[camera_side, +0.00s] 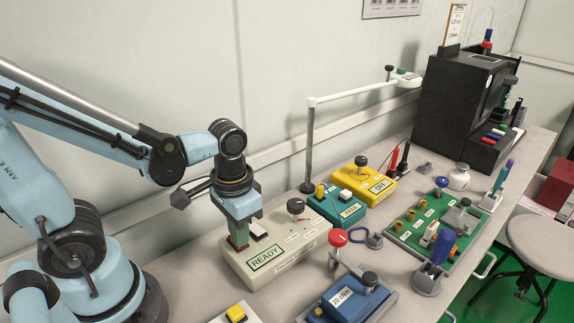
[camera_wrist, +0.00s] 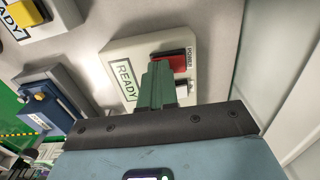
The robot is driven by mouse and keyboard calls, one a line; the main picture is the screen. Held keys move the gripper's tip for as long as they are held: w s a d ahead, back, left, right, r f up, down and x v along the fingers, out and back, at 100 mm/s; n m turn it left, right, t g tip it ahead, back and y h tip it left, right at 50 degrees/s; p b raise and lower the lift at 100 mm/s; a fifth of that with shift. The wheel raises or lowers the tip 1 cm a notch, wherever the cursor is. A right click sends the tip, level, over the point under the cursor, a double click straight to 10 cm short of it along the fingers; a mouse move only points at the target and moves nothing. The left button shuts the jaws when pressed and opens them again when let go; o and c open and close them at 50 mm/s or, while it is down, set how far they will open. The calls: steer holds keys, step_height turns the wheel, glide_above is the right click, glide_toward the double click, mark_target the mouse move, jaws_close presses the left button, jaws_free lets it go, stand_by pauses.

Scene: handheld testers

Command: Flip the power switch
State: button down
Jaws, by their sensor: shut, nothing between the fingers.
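The tester is a cream box (camera_side: 284,269) with a READY label, a white button and a black knob on its top, in the middle of the side view. In the wrist view the box (camera_wrist: 118,52) shows a red power switch (camera_wrist: 172,61) beside a POWER label. My gripper (camera_side: 238,243) points down over the left end of the box; its green fingers (camera_wrist: 157,85) are shut with nothing between them. In the wrist view the fingertips lie at the switch's near edge and hide part of it. I cannot tell whether they touch it.
A teal box (camera_side: 334,207) and a yellow box (camera_side: 364,187) stand behind the tester. A red-topped joystick (camera_side: 337,238) and a blue unit (camera_side: 347,302) stand to its right. A lamp post (camera_side: 309,150) rises behind. The wall is close behind the bench.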

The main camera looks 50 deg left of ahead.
steer(key=shift+r, duration=0.1)
step_height(320, 180, up, 7)
stand_by(0.8)
steer(key=shift+w+a+r+t, duration=0.15)
steer(key=shift+w+a+t, duration=0.2)
steer(key=shift+w+t, duration=0.65)
steer(key=shift+w+a+r+t, duration=0.3)
steer(key=shift+w+t, duration=0.45)
steer(key=shift+t, duration=0.6)
steer(key=shift+w+a+r+t, duration=0.1)
steer(key=shift+w+a+t, duration=0.3)
steer(key=shift+w+t, duration=0.6)
steer(key=shift+s, duration=0.15)
